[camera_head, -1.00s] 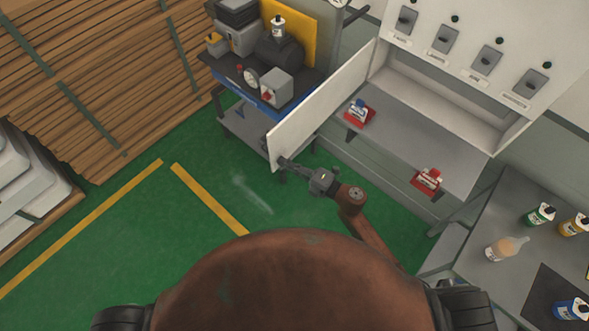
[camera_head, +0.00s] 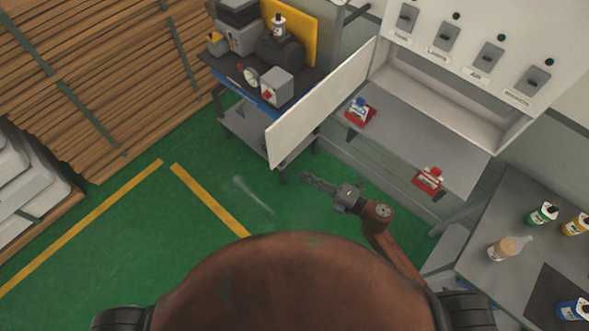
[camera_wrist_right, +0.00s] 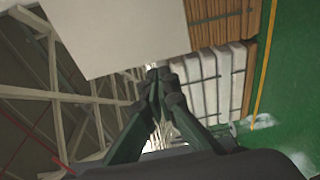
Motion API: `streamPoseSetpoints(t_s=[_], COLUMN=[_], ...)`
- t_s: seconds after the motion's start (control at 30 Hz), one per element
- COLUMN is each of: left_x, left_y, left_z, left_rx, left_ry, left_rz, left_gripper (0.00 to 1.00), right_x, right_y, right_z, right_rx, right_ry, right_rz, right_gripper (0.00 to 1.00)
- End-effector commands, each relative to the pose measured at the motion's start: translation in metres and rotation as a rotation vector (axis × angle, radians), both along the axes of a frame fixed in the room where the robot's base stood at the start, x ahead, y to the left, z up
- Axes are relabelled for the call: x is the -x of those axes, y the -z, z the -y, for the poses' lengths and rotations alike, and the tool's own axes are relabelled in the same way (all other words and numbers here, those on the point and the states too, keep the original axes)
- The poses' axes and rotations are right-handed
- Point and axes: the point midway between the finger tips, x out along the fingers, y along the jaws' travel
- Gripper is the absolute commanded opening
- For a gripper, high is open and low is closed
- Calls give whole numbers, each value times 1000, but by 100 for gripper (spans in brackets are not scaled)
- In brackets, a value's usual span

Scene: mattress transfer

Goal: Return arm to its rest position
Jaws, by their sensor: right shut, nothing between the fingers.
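My right arm (camera_head: 378,215) comes in from the lower right of the head view. Its gripper (camera_head: 308,178) is shut and empty, held over the green floor in front of the open white panel door (camera_head: 310,110), apart from its lower edge. In the right wrist view the fingers of the gripper (camera_wrist_right: 160,80) meet at their tips with nothing between them. The white door panel (camera_wrist_right: 120,35) fills the upper left there. My left gripper is not in view.
A grey shelf (camera_head: 400,150) under the switch panel (camera_head: 470,50) holds two red-based items. A workbench (camera_head: 480,220) with bottles stands at the right. A cart with machines (camera_head: 250,130) stands behind the door. Open green floor (camera_head: 130,240) lies left.

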Motion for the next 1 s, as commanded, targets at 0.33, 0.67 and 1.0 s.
streamPoseSetpoints(t_s=[0.33,0.67,1.0], left_x=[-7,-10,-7], left_y=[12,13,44], left_z=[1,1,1], left_rx=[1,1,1], left_ry=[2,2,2], left_rz=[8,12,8], left_gripper=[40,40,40], right_x=[27,24,-27], right_y=[0,7,175], right_z=[30,34,130], right_rx=[-1,-8,-170], right_ry=[2,17,384], right_rz=[-1,-19,-396], right_gripper=[0,0,0])
